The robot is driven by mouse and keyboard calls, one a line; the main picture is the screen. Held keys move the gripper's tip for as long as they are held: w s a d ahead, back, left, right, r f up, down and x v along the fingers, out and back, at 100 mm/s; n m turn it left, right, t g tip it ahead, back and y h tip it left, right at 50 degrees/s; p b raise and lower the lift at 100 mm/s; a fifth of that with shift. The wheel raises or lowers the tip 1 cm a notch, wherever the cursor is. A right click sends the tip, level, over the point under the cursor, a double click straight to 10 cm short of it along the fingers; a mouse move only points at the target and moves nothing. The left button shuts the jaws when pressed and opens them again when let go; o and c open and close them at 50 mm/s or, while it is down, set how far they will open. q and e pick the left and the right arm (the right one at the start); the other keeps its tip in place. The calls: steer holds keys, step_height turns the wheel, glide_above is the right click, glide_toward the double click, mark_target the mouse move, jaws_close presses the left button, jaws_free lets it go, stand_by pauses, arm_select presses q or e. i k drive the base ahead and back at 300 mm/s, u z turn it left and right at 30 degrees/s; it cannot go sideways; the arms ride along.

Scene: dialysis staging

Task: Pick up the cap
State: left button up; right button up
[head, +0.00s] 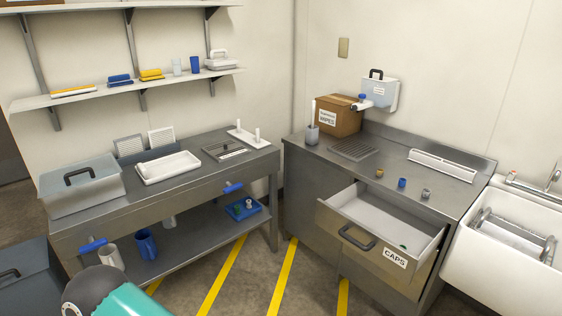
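Three small cap-like pieces stand in a row on the steel counter (455,190): a yellow-brown one (379,173), a blue one (402,183) and a grey one (426,194). Below them a drawer labelled CAPS (395,257) is pulled open. Neither of my grippers shows. Only a dark and teal part of my own body is at the bottom left.
A cardboard wipes box (338,116), a grey cup (312,134) and a drain grate (354,149) are on the counter's left part. A white sink (490,265) adjoins at right. A steel bench (160,193) with trays stands left. Yellow-striped floor lies between.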

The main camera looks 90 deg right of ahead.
mark_target(381, 172)
steer(key=z, duration=0.15)
steer(key=k, duration=2.95)
steer(key=z, duration=1.5)
steer(key=i, duration=1.25)
steer(key=z, duration=0.05)
